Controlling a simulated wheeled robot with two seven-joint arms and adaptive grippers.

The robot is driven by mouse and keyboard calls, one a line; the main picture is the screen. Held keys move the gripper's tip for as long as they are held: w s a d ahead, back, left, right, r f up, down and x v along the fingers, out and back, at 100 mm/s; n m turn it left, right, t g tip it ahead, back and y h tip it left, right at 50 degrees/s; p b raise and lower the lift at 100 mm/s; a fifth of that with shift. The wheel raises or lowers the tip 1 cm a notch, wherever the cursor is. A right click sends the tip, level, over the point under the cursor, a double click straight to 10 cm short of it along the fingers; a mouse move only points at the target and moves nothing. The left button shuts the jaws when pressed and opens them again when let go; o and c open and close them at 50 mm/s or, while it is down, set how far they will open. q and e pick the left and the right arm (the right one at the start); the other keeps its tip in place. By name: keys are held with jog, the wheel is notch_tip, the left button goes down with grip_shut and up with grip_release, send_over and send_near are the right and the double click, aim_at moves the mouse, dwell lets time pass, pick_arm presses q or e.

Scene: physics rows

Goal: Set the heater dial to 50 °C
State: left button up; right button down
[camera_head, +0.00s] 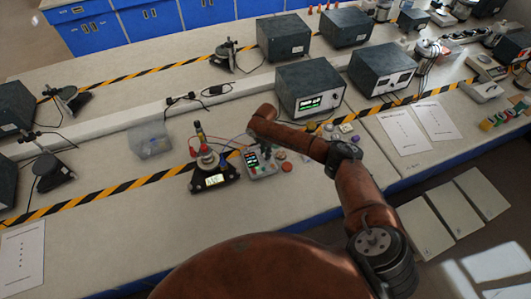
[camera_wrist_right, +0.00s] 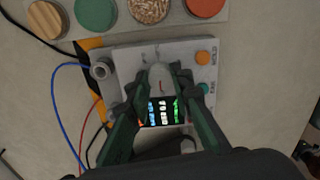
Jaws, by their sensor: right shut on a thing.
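The heater control box (camera_wrist_right: 128,62) is a light grey box with a dial (camera_wrist_right: 160,78) and a lit display (camera_wrist_right: 162,111). The display shows white, green and red blocks, too small to read. My right gripper (camera_wrist_right: 160,80) is shut on the dial, one finger on each side of it. The dial's marks are mostly hidden by the fingers. In the head view the box (camera_head: 264,170) stands near the table's front, below my right gripper (camera_head: 268,149). My left gripper is not in view.
A stand with a vessel and small display (camera_head: 213,181) is left of the box. Red, blue and black cables run off the box's left side. Round samples (camera_wrist_right: 95,14) lie beside it. A clear bin (camera_head: 150,141) and dark instruments (camera_head: 310,87) stand behind.

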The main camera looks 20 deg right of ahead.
jog(key=m+p, duration=0.3)
jog(key=m, duration=0.1)
jog(key=shift+r, duration=0.15)
jog(key=m+p, duration=0.2)
jog(key=m, duration=0.2)
jog(key=m+p, duration=0.2)
jog(key=m, duration=0.2)
jog(key=shift+m, duration=0.3)
jog(key=shift+m+p, duration=0.9)
jog(key=shift+m, duration=1.4)
jog(key=c, duration=1.7)
grip_release()
